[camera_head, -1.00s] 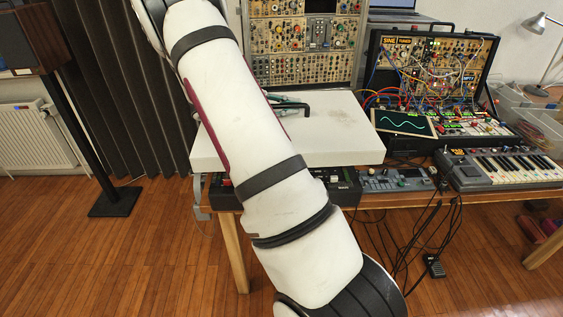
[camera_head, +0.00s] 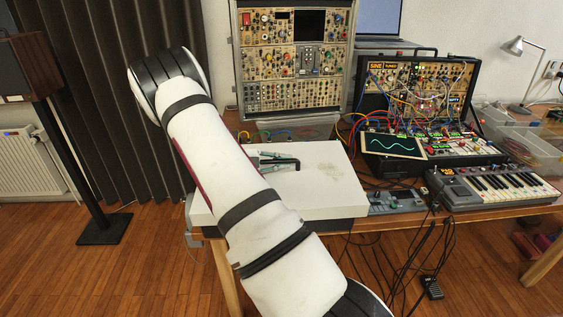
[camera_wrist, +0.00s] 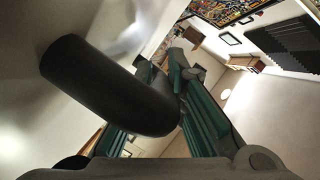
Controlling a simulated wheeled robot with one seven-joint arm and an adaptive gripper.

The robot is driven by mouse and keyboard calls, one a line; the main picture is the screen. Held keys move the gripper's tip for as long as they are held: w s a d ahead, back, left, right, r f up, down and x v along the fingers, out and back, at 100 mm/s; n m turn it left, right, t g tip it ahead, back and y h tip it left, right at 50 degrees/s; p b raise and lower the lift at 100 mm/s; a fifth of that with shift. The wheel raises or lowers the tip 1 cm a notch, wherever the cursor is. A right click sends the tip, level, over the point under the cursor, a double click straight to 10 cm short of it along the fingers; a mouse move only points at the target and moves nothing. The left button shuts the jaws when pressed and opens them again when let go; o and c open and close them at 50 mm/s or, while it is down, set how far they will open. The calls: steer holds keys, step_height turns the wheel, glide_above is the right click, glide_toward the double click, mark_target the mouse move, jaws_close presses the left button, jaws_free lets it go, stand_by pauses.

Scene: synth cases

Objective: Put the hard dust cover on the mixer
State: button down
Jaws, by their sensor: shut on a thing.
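The hard dust cover (camera_head: 325,185) is a white, box-like lid with a smudge on top and a black handle (camera_head: 295,162). In the head view it lies over the mixer's place at the table's left end, looking about level. The mixer is hidden beneath it, so I cannot tell whether the cover rests fully on it. My gripper (camera_head: 272,160), with teal fingers, is shut on the handle; my arm hides the cover's left part. In the wrist view the handle (camera_wrist: 105,85) looms large and dark beside the fingers (camera_wrist: 180,95).
A small grey device (camera_head: 397,201) sits close to the cover's right side, with a keyboard (camera_head: 495,187) beyond. A modular rack (camera_head: 295,60) and patch cables (camera_head: 345,135) stand behind. A screen (camera_head: 392,146) is at back right. Black cables hang off the table front.

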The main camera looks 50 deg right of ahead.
steer(key=shift+f+b, duration=0.35)
steer(key=shift+b, duration=0.1)
steer(key=shift+f, duration=0.1)
steer(key=c, duration=1.6)
jaws_free()
